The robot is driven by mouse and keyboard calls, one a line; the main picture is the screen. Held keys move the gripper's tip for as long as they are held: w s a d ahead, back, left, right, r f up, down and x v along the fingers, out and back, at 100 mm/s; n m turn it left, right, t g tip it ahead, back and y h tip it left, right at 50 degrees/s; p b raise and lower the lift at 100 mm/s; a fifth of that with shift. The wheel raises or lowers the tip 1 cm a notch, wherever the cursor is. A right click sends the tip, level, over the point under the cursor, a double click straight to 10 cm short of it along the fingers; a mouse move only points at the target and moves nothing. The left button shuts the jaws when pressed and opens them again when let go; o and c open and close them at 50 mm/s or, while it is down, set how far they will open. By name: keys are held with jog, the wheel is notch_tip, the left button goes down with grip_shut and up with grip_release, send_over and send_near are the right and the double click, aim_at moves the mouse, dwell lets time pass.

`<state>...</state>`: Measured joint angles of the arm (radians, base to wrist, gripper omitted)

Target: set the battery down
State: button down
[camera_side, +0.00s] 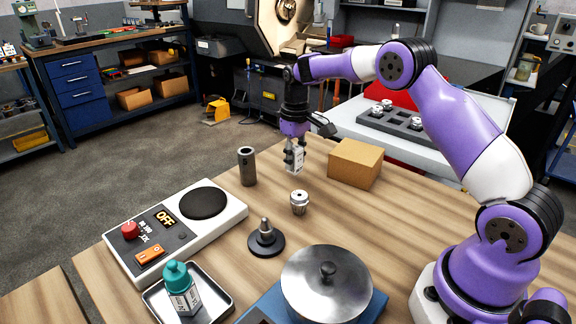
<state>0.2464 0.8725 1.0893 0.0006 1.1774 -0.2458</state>
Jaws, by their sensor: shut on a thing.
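The battery (294,159) is a small pale, whitish block with darker marks. My gripper (294,150) is shut on it and points straight down, with the block upright between the fingers. The battery's lower end appears to be a little above the wooden table (400,222), but the exact gap is hard to tell. The fingers partly hide its upper part.
A cardboard box (355,163) stands close on the right and a dark grey cylinder (247,166) on the left. A metal collet (299,202) and black-based cone (266,239) stand nearer.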

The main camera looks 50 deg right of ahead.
jog(key=shift+f, duration=1.15)
jog(key=shift+f, duration=0.15)
jog(key=c, duration=0.6)
grip_release()
